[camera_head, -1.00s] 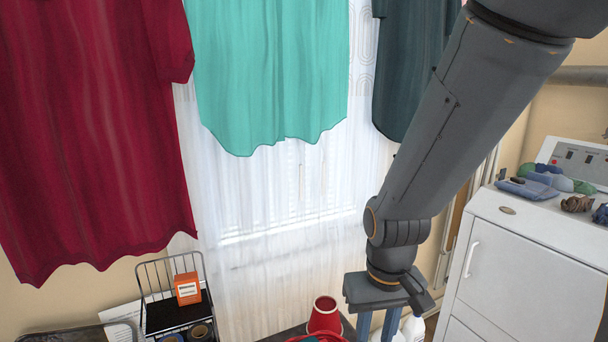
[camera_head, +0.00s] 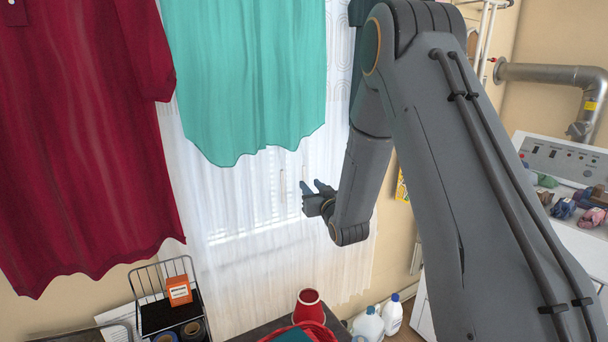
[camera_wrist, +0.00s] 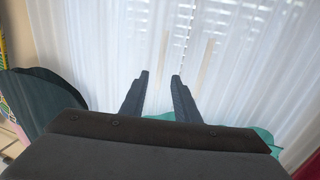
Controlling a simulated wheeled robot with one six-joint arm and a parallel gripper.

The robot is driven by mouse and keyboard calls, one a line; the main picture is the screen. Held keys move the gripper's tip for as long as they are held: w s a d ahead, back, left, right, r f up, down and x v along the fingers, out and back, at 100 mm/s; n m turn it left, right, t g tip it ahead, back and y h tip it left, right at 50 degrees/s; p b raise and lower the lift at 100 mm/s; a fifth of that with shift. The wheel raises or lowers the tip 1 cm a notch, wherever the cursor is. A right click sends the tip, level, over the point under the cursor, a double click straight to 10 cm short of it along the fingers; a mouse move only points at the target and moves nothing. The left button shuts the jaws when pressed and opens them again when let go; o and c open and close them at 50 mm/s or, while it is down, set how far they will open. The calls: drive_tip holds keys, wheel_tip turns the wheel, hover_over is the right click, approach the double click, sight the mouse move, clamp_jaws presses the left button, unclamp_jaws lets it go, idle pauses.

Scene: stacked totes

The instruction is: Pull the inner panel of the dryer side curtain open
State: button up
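White sheer curtains (camera_head: 240,270) hang closed over the window, with blinds showing through them. The dryer side panel (camera_head: 345,265) is on the right, partly behind my arm. In the wrist view the sheer fabric (camera_wrist: 95,60) fills most of the picture, with two thin tan upright strips (camera_wrist: 208,62) near the middle. My gripper (camera_head: 308,187) is in front of the curtain, right of the window's middle, below the teal shirt's hem. Its two fingers (camera_wrist: 160,76) are apart with nothing clearly between them. I cannot tell whether they touch the fabric.
A teal shirt (camera_head: 245,80), a red garment (camera_head: 85,140) and a dark garment (camera_wrist: 38,100) hang before the window. The dryer (camera_head: 575,160) stands right. A wire rack (camera_head: 150,290), red cup (camera_head: 309,305) and white bottles (camera_head: 392,315) are below.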

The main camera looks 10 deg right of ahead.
sight(304, 178)
drive_tip(key=shift+w+a+p, duration=0.25)
drive_tip(key=shift+w+p, duration=0.3)
drive_tip(key=shift+w, duration=1.4)
drive_tip(key=shift+w+a+p, duration=0.2)
drive_tip(key=shift+w+p, duration=0.35)
drive_tip(key=shift+w, duration=1.35)
clamp_jaws()
